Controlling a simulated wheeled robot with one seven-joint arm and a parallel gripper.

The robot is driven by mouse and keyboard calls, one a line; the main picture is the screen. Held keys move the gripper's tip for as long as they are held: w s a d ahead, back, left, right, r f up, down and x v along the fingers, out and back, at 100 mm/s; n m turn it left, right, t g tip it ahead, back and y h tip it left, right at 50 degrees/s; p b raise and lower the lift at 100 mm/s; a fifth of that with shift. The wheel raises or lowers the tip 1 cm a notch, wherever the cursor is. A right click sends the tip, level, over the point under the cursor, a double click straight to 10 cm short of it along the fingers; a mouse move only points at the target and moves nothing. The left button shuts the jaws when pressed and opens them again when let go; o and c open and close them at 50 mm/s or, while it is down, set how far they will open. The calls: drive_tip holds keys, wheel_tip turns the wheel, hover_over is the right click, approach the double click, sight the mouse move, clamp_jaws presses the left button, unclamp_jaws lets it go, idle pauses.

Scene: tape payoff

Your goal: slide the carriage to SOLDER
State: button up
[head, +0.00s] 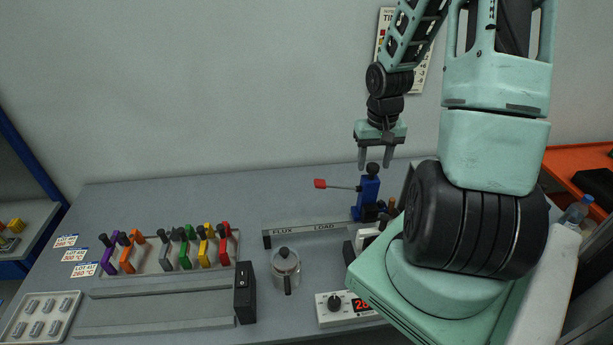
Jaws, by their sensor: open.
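The blue carriage (367,192) stands upright at the right end of the visible rail (300,233), just right of the word LOAD. A black knob (372,169) tops it, and a thin lever with a red tip (320,184) sticks out to its left. The rail reads FLUX at left and LOAD in the middle; no SOLDER mark shows, and my arm hides the area farther right. My gripper (375,164) is open and points down at the knob. Its fingertips appear on either side of the knob; whether they are around it or behind it, I cannot tell.
A rack of coloured-handled tools (166,262) stands at left, with a tray of small metal pieces (41,317) before it. A metal pot (285,270), a black block (245,292) and a control box (347,308) stand in front of the rail.

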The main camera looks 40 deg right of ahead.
drive_tip(key=shift+r+p, duration=1.8)
drive_tip(key=shift+r, duration=0.3)
drive_tip(key=shift+w+a+f, duration=0.1)
drive_tip(key=shift+w+a, duration=0.1)
drive_tip(key=shift+a, duration=0.05)
drive_tip(key=w+a+f+n+b, duration=0.1)
drive_tip(key=w+a+n+b, duration=0.3)
drive_tip(key=a, duration=0.7)
drive_tip(key=w+a+f+n+b, duration=0.1)
drive_tip(key=a+n+b, duration=0.3)
drive_tip(key=a, duration=0.7)
drive_tip(key=s+a+f+n+b, duration=0.1)
drive_tip(key=s+a+n+b, duration=0.2)
drive_tip(key=s+a, duration=0.4)
drive_tip(key=s+a+f+n+b, duration=0.1)
drive_tip(key=s+a+n+b, duration=0.3)
drive_tip(key=a, duration=0.9)
drive_tip(key=s+b, duration=0.2)
drive_tip(key=s, duration=0.1)
drive_tip(key=shift+f+y, duration=0.3)
